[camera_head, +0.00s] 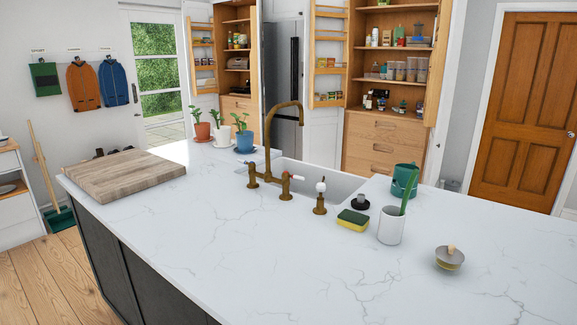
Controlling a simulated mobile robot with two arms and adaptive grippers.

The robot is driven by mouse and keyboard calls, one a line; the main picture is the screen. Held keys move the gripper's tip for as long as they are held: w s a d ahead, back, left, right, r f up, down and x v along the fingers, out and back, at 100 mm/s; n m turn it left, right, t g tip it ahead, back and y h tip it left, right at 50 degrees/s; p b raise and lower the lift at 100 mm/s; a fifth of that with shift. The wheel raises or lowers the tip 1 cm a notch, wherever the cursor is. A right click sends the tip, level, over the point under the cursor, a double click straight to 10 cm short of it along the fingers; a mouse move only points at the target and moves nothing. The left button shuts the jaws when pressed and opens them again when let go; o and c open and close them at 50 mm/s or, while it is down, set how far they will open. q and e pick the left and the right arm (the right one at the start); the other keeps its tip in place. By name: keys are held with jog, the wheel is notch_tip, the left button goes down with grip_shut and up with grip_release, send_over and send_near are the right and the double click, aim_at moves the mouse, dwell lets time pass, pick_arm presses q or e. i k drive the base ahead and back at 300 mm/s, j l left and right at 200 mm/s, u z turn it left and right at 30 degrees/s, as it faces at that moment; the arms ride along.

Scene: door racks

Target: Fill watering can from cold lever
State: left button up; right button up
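A brass bridge tap (271,133) with a tall arched spout stands at the near edge of the white sink (336,184) in the island. A lever with a white handle (297,178) shows on its right side. The left side valve (252,178) shows only in part. I cannot tell which is cold, and no water is visible. A dark green vessel with a raised handle (404,181), possibly the watering can, stands right of the sink, apart from the spout; its own spout is not clear. Neither of my grippers is in view.
Near the sink are a brass dispenser (320,198), a dark plug-like item (360,203), a sponge (353,219), a white cup (391,226) and a lidded pot (450,258). Potted plants (244,139) and a wooden board (123,175) stand further left. The front worktop (270,265) is clear.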

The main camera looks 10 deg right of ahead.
aim_at(251, 165)
jog(key=z, duration=0.4)
jog(key=j+z, duration=0.1)
jog(key=z, duration=0.25)
jog(key=j+z, duration=0.1)
jog(key=z, duration=0.3)
jog(key=j+z, duration=0.1)
jog(key=z, duration=0.25)
jog(key=j+z, duration=0.25)
jog(key=j, duration=0.2)
jog(key=k+j+z, duration=0.1)
jog(key=j+z, duration=0.2)
jog(key=j, duration=0.2)
jog(key=k+j+z, duration=0.1)
jog(key=j+z, duration=0.15)
jog(key=j, duration=0.2)
jog(key=k+j+z, duration=0.15)
jog(key=j+z, duration=0.15)
jog(key=k+j+z, duration=0.25)
jog(key=j, duration=0.25)
jog(key=k+j+z, duration=0.3)
jog(key=i+j, duration=0.05)
jog(key=i, duration=0.05)
